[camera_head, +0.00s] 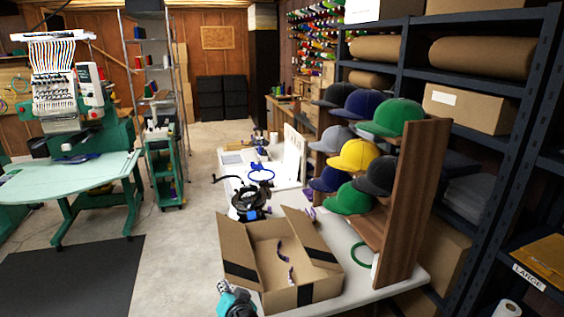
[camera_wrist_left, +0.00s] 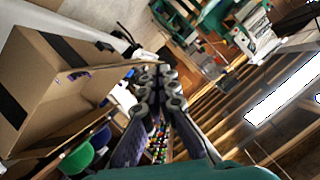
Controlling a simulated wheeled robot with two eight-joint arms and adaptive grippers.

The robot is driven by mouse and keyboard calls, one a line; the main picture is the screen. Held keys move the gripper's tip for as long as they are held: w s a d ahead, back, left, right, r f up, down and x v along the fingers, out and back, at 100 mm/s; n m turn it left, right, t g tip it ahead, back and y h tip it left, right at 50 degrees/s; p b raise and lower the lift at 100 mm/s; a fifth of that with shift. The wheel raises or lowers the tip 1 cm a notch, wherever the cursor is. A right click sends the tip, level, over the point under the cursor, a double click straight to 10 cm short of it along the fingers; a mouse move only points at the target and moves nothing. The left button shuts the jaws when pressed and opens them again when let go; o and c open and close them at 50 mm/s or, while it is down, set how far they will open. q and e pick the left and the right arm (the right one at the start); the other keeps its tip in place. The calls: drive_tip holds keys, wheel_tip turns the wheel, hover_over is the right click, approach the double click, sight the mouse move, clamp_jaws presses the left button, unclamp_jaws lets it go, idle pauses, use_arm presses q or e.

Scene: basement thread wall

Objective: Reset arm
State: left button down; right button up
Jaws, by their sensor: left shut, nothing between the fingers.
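My left gripper (camera_head: 223,286) shows at the bottom of the head view, teal and grey, just left of an open cardboard box (camera_head: 235,235). In the left wrist view its fingers (camera_wrist_left: 158,78) come together, shut with nothing between them. The box (camera_wrist_left: 30,95) also shows at the left of that view, apart from the fingers. My right gripper is in neither view.
The white table (camera_head: 352,288) holds the box, a black hoop fixture (camera_head: 249,201) and a wooden rack (camera_head: 412,205) of several caps. A green embroidery machine (camera_head: 68,165) stands at left. Dark shelving (camera_head: 476,85) lines the right.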

use_arm(q)
drive_tip(key=s+n+g+h, duration=0.1)
drive_tip(key=s+g+h, duration=0.4)
drive_tip(key=s, duration=1.8)
drive_tip(key=shift+s+n+h, duration=0.3)
drive_tip(key=shift+h, duration=0.5)
drive_tip(key=shift+w, duration=0.1)
